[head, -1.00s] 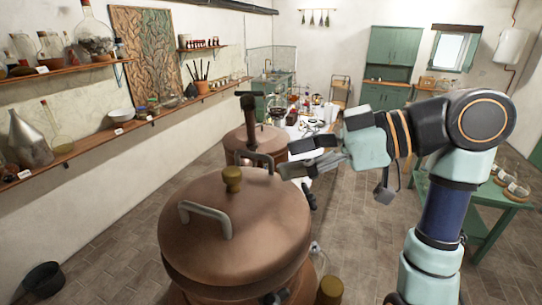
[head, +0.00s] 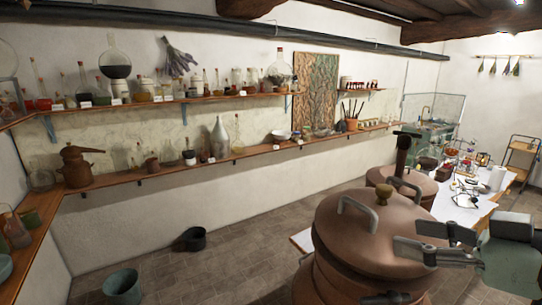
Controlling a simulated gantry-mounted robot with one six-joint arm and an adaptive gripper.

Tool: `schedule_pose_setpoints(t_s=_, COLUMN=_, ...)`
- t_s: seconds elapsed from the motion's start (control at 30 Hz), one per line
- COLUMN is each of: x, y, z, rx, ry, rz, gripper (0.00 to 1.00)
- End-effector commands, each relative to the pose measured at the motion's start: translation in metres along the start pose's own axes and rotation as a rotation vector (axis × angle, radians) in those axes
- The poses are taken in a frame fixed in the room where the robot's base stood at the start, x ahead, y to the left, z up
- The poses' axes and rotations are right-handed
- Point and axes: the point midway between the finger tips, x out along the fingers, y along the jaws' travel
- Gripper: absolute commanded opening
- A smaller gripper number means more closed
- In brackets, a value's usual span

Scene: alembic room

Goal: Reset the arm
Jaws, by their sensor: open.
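My gripper (head: 405,237) is at the lower right of the head view. Its two grey fingers point left and are spread apart, with nothing held between them. It overlaps the right side of a large copper still (head: 345,235) in the picture; I cannot tell whether it touches the still. My pale green wrist shows at the right edge, and the rest of my arm is out of frame.
A second copper vessel (head: 415,186) stands behind the still. A white-topped table (head: 478,212) with glassware is beyond my gripper. A bucket (head: 122,286) and a dark pot (head: 190,239) stand on the floor. Shelves (head: 180,178) line the wall; floor at centre left is clear.

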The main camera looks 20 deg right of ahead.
Motion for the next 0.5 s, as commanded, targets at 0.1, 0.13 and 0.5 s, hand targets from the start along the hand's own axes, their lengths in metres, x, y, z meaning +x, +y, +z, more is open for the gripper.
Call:
schedule_pose_setpoints(t_s=0.1, x=0.049, y=-0.015, z=0.009, rx=0.036, ry=0.023, rz=0.022, gripper=0.64)
schedule_pose_setpoints(t_s=0.13, x=0.061, y=-0.019, z=0.011, rx=0.046, ry=0.030, rz=0.031, gripper=0.64)
schedule_pose_setpoints(t_s=0.5, x=0.208, y=-0.144, z=0.062, rx=0.107, ry=0.143, rz=0.179, gripper=0.64)
